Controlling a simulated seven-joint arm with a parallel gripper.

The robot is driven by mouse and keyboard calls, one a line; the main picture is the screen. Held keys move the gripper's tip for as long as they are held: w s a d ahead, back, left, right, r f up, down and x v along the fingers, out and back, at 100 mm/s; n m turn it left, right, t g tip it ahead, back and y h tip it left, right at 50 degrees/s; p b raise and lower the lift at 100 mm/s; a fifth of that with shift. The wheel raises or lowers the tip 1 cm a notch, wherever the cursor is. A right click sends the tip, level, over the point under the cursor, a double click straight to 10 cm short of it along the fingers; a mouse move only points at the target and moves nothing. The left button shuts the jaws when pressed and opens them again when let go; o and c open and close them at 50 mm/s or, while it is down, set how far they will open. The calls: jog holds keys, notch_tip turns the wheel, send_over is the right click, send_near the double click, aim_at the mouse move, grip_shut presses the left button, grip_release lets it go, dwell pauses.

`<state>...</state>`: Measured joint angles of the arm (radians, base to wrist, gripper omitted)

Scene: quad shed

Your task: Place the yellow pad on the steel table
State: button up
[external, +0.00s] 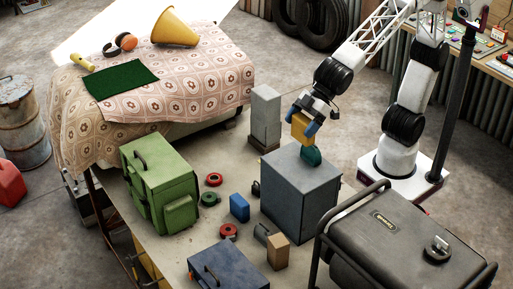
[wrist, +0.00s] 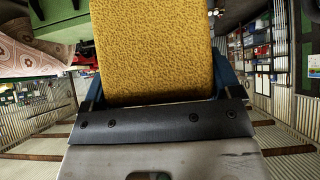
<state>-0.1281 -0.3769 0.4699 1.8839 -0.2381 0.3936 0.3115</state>
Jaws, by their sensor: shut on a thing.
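The yellow pad (external: 301,125) is a thick, block-like piece, held upright between the blue fingertips of my gripper (external: 303,124). In the wrist view the pad (wrist: 153,50) has a speckled yellow face and fills the space between the fingers. My gripper is shut on it, over the back left part of a grey box (external: 300,190). A rounded teal object (external: 311,156) stands on the box just below the pad; I cannot tell if they touch. The pale tabletop (external: 185,245) under the box looks like the table, though its steel is not plain.
A green case (external: 161,187), a blue toolbox (external: 226,266), tape rolls (external: 214,180) and small blocks stand on the tabletop. A grey block (external: 265,115) stands behind the grey box. A dark generator (external: 400,240) is at front right. A patterned cloth (external: 190,85) lies at back left.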

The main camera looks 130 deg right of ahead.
aim_at(299, 141)
jog(key=shift+f, duration=0.1)
jog(key=shift+f, duration=3.05)
jog(key=shift+f, duration=1.85)
jog(key=shift+f, duration=0.15)
jog(key=o, duration=0.8)
jog(key=shift+r, duration=0.2)
jog(key=shift+v, duration=6)
